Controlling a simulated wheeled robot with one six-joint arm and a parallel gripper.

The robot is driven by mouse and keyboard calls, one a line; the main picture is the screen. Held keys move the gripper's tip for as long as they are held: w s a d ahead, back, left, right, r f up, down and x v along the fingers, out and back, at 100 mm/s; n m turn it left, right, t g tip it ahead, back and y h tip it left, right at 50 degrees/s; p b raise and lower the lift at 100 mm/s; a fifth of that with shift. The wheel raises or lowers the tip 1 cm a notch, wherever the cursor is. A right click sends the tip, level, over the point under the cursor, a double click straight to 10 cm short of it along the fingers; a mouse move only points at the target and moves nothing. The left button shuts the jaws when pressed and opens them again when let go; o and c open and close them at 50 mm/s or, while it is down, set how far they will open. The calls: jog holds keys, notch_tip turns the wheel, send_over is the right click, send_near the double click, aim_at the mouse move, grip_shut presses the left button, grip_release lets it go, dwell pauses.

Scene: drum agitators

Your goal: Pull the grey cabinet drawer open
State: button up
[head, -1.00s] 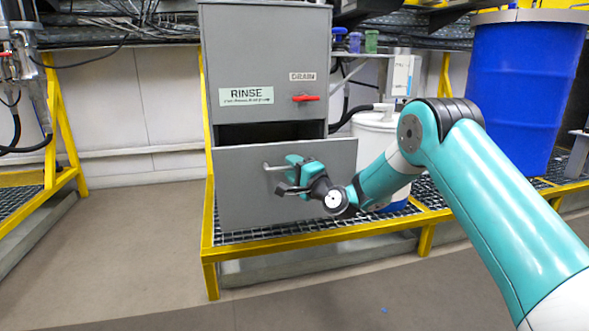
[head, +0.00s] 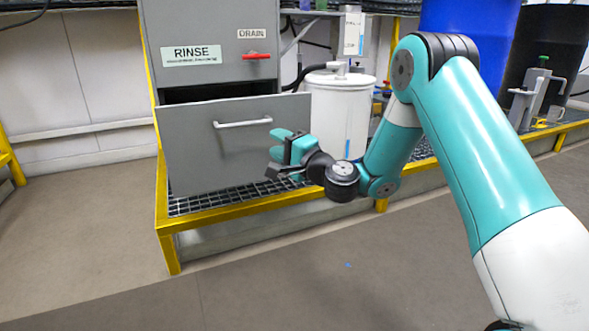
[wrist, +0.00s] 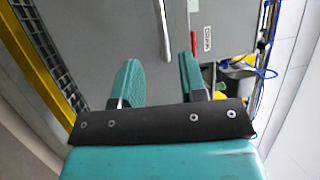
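The grey cabinet (head: 207,22) stands on a grated platform in the head view, with a RINSE label and a red lever. Its drawer (head: 200,155) stands pulled out, with a dark gap above its front. The drawer's light bar handle (head: 243,123) is free, with nothing around it. My gripper (head: 280,152) is to the right of and below the handle, apart from it. In the wrist view, my gripper's two teal fingers (wrist: 158,80) are spread with nothing between them. The handle (wrist: 163,30) lies beyond the fingertips there.
The platform's yellow frame (head: 165,205) runs below the drawer and to the right. A white drum (head: 338,115) stands right of the drawer, behind my arm. A blue drum (head: 465,45) is farther right. The floor in front is clear.

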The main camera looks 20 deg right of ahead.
jog(key=shift+b+v, duration=2.4)
jog(key=shift+b, duration=0.15)
jog(key=s+a+r+n+g+y+p, duration=0.5)
jog(key=s+a+r+n+g+p, duration=0.75)
jog(key=a, duration=0.35)
jog(key=s+d+r+n+g+h+p, duration=0.2)
jog(key=s+r+h+p, duration=0.1)
jog(key=s+p, duration=0.3)
jog(key=s+d+r+n+g+h+p, duration=0.1)
jog(key=s+r+n+g+h+p, duration=0.2)
jog(key=s, duration=0.6)
jog(key=s+d+r+n+g+h+p, duration=0.1)
jog(key=s+d+r+n+h+p, duration=0.15)
jog(key=s+p, duration=0.4)
notch_tip(320, 180, up, 36)
jog(key=p, duration=3.5)
jog(key=shift+a, duration=0.3)
